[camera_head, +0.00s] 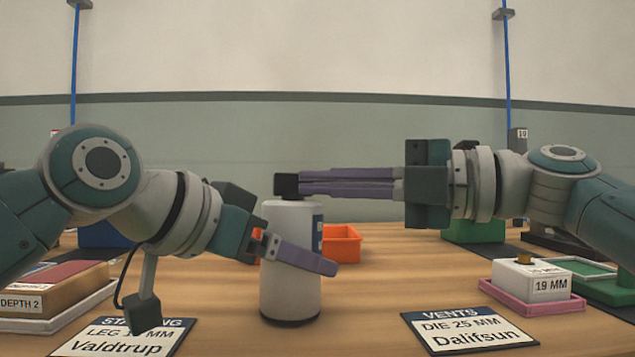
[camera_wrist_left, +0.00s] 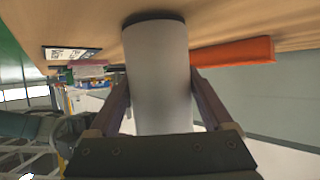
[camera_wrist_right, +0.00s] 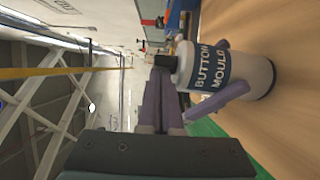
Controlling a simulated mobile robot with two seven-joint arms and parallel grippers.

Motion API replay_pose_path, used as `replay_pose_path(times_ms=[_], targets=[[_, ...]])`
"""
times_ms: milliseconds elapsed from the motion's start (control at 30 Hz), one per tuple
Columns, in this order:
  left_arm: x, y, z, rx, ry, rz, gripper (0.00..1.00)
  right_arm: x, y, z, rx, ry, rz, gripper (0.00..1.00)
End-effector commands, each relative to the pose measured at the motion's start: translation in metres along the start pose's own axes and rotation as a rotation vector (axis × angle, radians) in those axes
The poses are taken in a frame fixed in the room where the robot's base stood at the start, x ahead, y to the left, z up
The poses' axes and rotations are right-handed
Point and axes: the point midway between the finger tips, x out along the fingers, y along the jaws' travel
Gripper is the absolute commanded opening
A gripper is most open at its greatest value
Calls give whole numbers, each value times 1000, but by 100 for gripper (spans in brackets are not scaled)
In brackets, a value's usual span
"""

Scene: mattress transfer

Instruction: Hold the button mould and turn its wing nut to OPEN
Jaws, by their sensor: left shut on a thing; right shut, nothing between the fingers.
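The button mould (camera_head: 291,295) is a white upright cylinder on the table; its blue label reads BUTTON MOULD in the right wrist view (camera_wrist_right: 211,68). A dark block, seemingly the wing nut (camera_head: 286,185), sits on its top; no OPEN mark is readable. My left gripper (camera_head: 318,262) is shut on the mould's body, one finger on each side in the left wrist view (camera_wrist_left: 162,85). My right gripper (camera_head: 303,182) is shut and empty, level with the dark block. Its purple fingertips are right beside it; I cannot tell whether they touch.
An orange bin (camera_head: 342,245) stands behind the mould. A white 19 MM block (camera_head: 531,281) sits on a pink tray (camera_head: 530,306) at right. Sign cards lie at front left (camera_head: 124,338) and front right (camera_head: 468,329). A brown block (camera_head: 50,293) is at far left.

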Motion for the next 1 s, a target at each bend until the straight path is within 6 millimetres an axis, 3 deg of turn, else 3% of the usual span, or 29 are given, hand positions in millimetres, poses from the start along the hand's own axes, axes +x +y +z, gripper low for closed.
replay_pose_path(times_ms=[433, 733, 1000], targets=[[1, 4, 0, 9, -1, 11, 0, -4, 0, 0, -4, -19, -1, 0], [1, 3, 0, 5, -2, 7, 0, -22, -1, -36, -4, -9, -3, 0], [1, 2, 1, 4, -3, 5, 0, -89, -1, -16, 0, -12, -3, 0]])
